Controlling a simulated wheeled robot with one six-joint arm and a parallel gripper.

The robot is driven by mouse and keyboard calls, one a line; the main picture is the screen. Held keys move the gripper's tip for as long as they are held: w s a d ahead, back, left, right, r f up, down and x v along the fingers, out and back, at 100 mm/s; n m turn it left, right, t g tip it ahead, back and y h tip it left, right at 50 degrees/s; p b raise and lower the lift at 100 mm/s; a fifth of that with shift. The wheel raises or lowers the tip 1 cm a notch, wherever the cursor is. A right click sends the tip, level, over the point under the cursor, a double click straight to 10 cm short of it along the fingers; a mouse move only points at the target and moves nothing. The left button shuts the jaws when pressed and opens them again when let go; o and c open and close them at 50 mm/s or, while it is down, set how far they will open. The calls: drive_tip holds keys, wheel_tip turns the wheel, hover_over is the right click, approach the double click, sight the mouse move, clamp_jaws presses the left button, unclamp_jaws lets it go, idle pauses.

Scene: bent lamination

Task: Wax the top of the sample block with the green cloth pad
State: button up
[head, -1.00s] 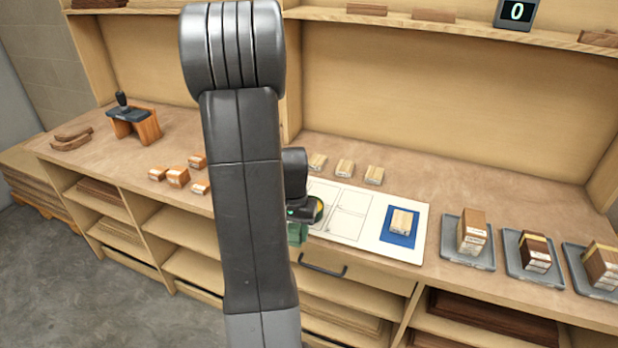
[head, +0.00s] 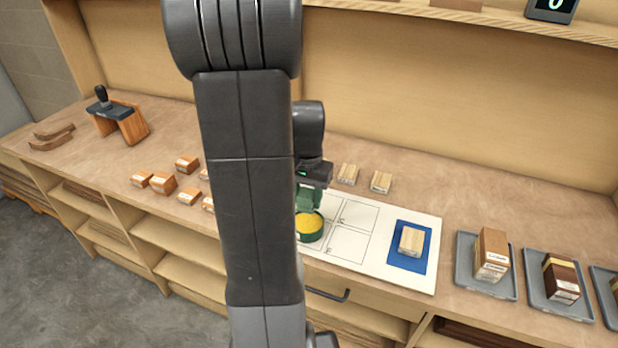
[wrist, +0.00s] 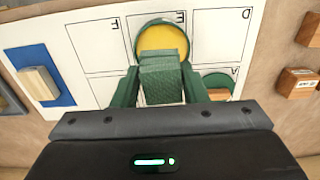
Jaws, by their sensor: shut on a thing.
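My gripper (wrist: 160,88) is shut on the green cloth pad (wrist: 162,74), a ribbed green block between its fingers. In the wrist view the pad overlaps the edge of a round green tin of yellow wax (wrist: 163,40); I cannot tell whether they touch. In the head view my gripper (head: 313,198) is by the tin (head: 309,226), partly behind my arm. A pale wooden block (head: 411,240), which looks like the sample block, lies on a blue mat (head: 398,262) right of the tin. The block also shows in the wrist view (wrist: 39,83).
The white board (head: 370,272) has marked squares. Two pale blocks (head: 380,182) sit behind it. Grey trays (head: 486,287) with wooden blocks stand at right. Several orange-brown blocks (head: 163,183) lie at left. A round green thing with a wooden piece (wrist: 218,94) is partly hidden.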

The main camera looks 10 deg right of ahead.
drive_tip(key=shift+w+d+f, duration=0.1)
drive_tip(key=shift+w+d, duration=0.05)
drive_tip(key=shift+w, duration=0.35)
drive_tip(key=shift+s+f+b, duration=0.2)
drive_tip(key=shift+f+b, duration=0.3)
drive_tip(key=shift+b, duration=0.05)
drive_tip(key=b, duration=0.4)
hover_over(307, 223)
drive_tip(key=shift+f, duration=2.35)
drive_tip(key=shift+f, duration=0.55)
drive_tip(key=shift+r+p, duration=2.65)
drive_tip(key=shift+r, duration=0.95)
drive_tip(key=shift+f, duration=0.1)
